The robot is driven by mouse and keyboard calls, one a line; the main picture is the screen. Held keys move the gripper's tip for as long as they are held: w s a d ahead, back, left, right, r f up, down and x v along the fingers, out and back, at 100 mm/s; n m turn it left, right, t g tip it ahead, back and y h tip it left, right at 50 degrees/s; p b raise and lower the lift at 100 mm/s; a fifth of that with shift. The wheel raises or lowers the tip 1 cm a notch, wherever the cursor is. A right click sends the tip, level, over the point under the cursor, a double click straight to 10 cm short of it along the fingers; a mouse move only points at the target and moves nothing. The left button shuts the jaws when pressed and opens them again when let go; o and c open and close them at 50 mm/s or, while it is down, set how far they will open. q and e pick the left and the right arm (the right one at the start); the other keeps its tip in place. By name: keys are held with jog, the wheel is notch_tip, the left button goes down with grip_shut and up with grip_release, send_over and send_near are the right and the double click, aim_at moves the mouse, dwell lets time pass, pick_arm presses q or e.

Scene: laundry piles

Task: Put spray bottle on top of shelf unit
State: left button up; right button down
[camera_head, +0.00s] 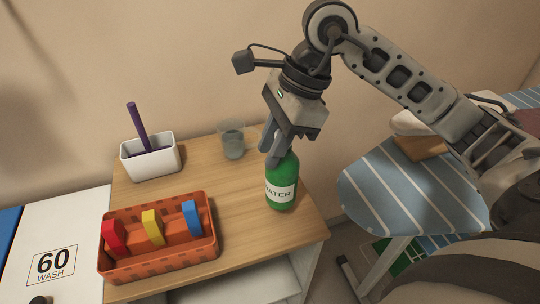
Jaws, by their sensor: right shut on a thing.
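The spray bottle (281,180) is green with a white label reading "WATER". It is upright over the front right part of the wooden top of the shelf unit (247,205). Its base appears to be at the surface, but I cannot tell whether it touches. My right gripper (276,150) comes down from above and is shut on the upper part of the bottle, hiding the bottle's head. My left gripper is not in view.
On the shelf unit are an orange basket (165,265) with red, yellow and blue items, a white container (150,162) with a purple stick, and a clear glass (232,140). A striped ironing board (400,200) is at right; a white "60 WASH" machine (80,235) is at left.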

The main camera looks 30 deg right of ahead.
jog(key=shift+w+f, duration=0.15)
jog(key=shift+f, duration=0.8)
jog(key=shift+w+f, duration=0.1)
jog(key=shift+f, duration=0.8)
jog(key=shift+f, duration=0.25)
jog(key=c, duration=1.2)
grip_release()
jog(key=shift+r, duration=0.1)
jog(key=shift+r, duration=0.1)
jog(key=shift+r+p, duration=0.25)
jog(key=shift+p, duration=0.15)
jog(key=v, duration=1.1)
jog(key=shift+d+r+b, duration=0.2)
jog(key=shift+r+b, duration=0.1)
